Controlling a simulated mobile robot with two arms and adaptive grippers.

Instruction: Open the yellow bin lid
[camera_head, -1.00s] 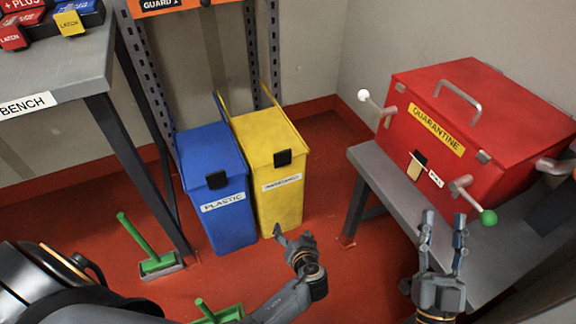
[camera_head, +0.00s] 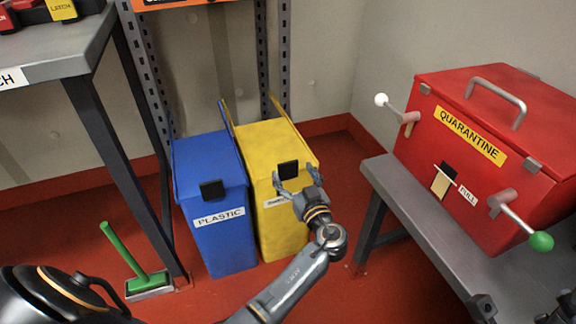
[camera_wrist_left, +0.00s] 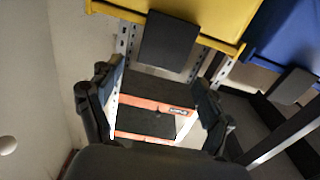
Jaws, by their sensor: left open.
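The yellow bin (camera_head: 285,232) stands on the floor. Its lid (camera_head: 262,140) is closed, with a black tab (camera_head: 288,170) at the front edge. My left gripper (camera_head: 297,184) is open just in front of the bin, by the tab and over part of the white label. In the left wrist view, the open fingers (camera_wrist_left: 155,100) are spread with nothing between them. The black tab (camera_wrist_left: 168,52) hangs from the yellow lid edge (camera_wrist_left: 215,30) above them. Contact cannot be told. Only bits of my right gripper (camera_head: 525,306) show at the bottom right.
A blue PLASTIC bin (camera_head: 220,240) stands close on the left. A grey table (camera_head: 420,215) with a red QUARANTINE box (camera_head: 465,155) and its levers is on the right. A bench (camera_head: 60,50) and a green-handled brush (camera_head: 125,250) are at the left.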

